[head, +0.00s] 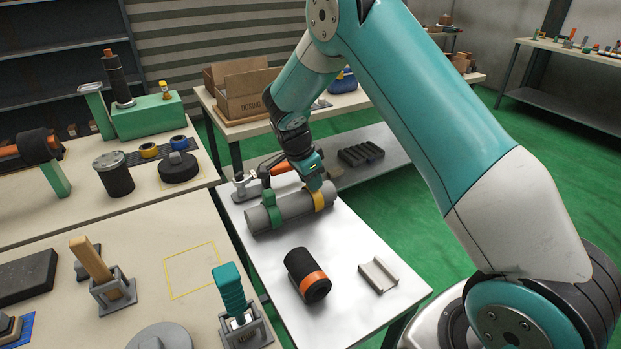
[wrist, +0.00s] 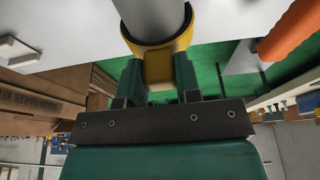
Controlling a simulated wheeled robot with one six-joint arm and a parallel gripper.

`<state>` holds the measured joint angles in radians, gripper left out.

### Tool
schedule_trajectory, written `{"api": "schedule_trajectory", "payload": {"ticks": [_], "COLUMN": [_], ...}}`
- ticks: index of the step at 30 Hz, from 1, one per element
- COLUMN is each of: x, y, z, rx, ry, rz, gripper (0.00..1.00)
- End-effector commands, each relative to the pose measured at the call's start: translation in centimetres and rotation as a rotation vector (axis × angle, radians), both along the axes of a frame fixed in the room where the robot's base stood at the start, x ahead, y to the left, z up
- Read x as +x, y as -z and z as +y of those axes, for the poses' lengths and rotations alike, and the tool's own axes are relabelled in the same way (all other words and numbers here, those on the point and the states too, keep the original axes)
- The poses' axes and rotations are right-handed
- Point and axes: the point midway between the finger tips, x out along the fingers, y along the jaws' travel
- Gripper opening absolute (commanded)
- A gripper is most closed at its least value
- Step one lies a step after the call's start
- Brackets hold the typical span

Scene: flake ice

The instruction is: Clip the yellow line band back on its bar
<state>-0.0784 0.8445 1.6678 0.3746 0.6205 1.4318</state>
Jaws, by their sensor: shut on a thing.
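The yellow line band (head: 324,198) sits at the right end of a grey bar (head: 295,206) lying on the white table. In the wrist view the band (wrist: 160,64) curves around the bar (wrist: 152,16); whether it is fully seated I cannot tell. My gripper (head: 317,184) is above the bar's right end. In the wrist view my gripper's fingers (wrist: 159,82) are on both sides of the band's yellow tab, shut on it. A green band (head: 271,211) is around the bar further left.
A black roll with an orange stripe (head: 308,275) and a metal channel piece (head: 378,276) lie in front on the white table (head: 345,247). A clamp with an orange handle (head: 283,166) stands behind the bar. The table between bar and channel piece is clear.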

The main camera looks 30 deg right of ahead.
Motion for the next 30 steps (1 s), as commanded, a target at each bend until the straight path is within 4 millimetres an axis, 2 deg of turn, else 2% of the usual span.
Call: {"api": "schedule_trajectory", "payload": {"ticks": [8,9,12,30], "x": [-0.01,-0.01,-0.01,0.01], "y": [0.19,0.19,0.19,0.09], "z": [0.0,0.0,0.0,0.0], "rx": [0.0,0.0,0.0,0.0], "ry": [0.0,0.0,0.0,0.0], "rz": [0.0,0.0,0.0,0.0], "gripper": [0.0,0.38,0.61,0.61]}}
